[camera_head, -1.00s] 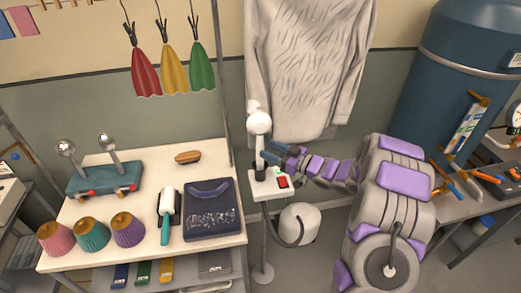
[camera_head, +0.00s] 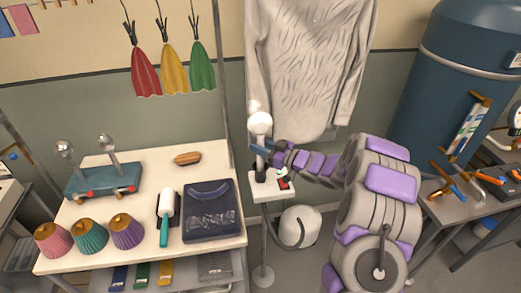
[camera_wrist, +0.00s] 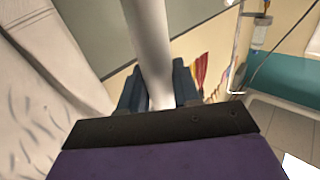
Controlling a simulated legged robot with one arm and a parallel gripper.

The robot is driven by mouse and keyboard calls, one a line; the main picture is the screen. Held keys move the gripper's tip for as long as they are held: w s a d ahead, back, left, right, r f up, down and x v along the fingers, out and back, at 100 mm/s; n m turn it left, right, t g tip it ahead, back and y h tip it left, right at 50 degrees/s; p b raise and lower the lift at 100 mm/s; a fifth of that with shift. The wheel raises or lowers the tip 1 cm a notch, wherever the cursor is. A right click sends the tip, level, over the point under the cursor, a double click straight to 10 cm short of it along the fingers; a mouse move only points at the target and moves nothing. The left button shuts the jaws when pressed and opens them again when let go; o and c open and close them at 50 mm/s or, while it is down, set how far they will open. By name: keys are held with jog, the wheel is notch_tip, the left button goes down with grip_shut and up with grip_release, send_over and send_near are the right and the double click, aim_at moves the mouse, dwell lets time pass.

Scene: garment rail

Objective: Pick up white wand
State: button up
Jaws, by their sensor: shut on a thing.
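The white wand (camera_head: 260,124) stands upright with its round head at the top, above the small white stand plate (camera_head: 262,192). My gripper (camera_head: 260,153) reaches in from the right and is shut on the wand's shaft, below the head. In the wrist view the white shaft (camera_wrist: 147,40) runs between the two dark blue fingers (camera_wrist: 158,88). The wand's lower end is by a dark holder (camera_head: 260,174) on the plate; I cannot tell whether it is clear of it. A red switch (camera_head: 284,184) is on the plate.
A pale sweater (camera_head: 305,70) hangs right behind the wand. A white round base unit (camera_head: 300,224) sits below. A blue tank (camera_head: 450,90) stands right.

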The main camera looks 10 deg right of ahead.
aim_at(264, 122)
grip_shut()
notch_tip(264, 122, up, 10)
jog(key=p, duration=0.3)
jog(key=shift+r, duration=0.15)
notch_tip(264, 122, up, 9)
jog(key=p, duration=0.8)
dwell(0.3)
